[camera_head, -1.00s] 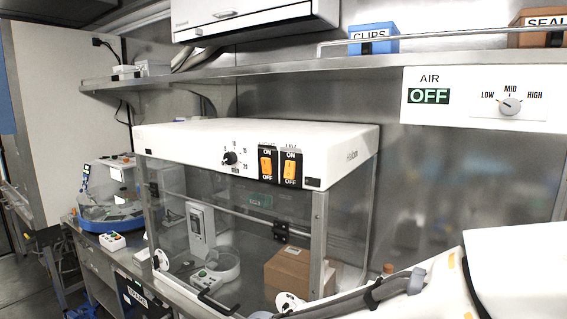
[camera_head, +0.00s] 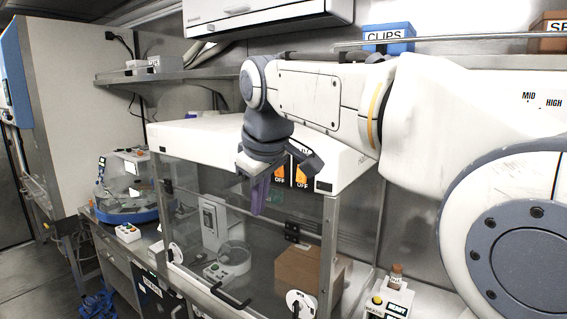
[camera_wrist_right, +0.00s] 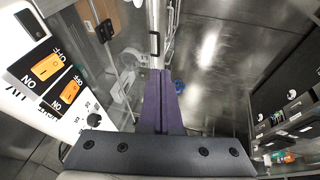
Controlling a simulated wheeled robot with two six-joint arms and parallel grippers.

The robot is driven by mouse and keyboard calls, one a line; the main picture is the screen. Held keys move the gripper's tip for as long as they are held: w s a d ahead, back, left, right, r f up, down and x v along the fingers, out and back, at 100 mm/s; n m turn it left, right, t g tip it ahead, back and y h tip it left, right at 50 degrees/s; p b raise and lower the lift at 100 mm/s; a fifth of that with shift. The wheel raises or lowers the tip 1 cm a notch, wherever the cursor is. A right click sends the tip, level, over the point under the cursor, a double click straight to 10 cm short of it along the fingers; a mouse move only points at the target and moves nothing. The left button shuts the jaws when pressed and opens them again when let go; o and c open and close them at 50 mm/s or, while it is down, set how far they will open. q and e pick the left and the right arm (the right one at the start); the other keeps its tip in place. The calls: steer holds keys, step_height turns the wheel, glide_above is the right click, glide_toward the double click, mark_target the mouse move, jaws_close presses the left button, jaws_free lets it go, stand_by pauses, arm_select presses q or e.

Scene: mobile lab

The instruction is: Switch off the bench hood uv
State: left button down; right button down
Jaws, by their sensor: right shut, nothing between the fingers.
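The white bench hood (camera_head: 185,133) has two orange rocker switches on its front panel, each marked ON and OFF. The right one, the UV switch (camera_head: 301,175), shows partly past my right gripper (camera_head: 257,212); its rocker position is hard to tell. In the right wrist view the UV switch (camera_wrist_right: 46,67) is at upper left beside its UV label, with the second switch (camera_wrist_right: 69,91) nearer the dial. My right gripper (camera_wrist_right: 161,74) is shut and empty, its purple fingers pointing down in front of the hood, left of the switches and apart from them. My left gripper is out of view.
The hood dial (camera_wrist_right: 93,120) sits beside the switches. Clear panes hang below the panel, with a cardboard box (camera_head: 300,270) inside. A shelf (camera_head: 165,76) and a wall cabinet (camera_head: 265,18) are above.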

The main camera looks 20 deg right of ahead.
mark_target(297, 170)
steer(key=w+d+r+t+h, duration=0.1)
steer(key=w+d+r, duration=0.2)
steer(key=d+r, duration=0.4)
step_height(297, 170, up, 3)
steer(key=shift+d+r+m+t+h+p, duration=0.15)
steer(key=shift+d+m+t+h+p, duration=0.15)
steer(key=shift+d+p, duration=0.1)
steer(key=shift+w, duration=0.15)
steer(key=p+x, duration=0.1)
steer(key=x, duration=0.2)
steer(key=d+p+x, duration=0.1)
steer(key=x, duration=0.3)
steer(key=w+r+p+x, duration=0.1)
steer(key=x, duration=0.3)
steer(key=shift+d+f, duration=0.25)
steer(key=shift+d, duration=0.2)
steer(key=shift+w+d+f, duration=0.25)
steer(key=shift+w+d, duration=0.1)
steer(key=shift+d, duration=0.1)
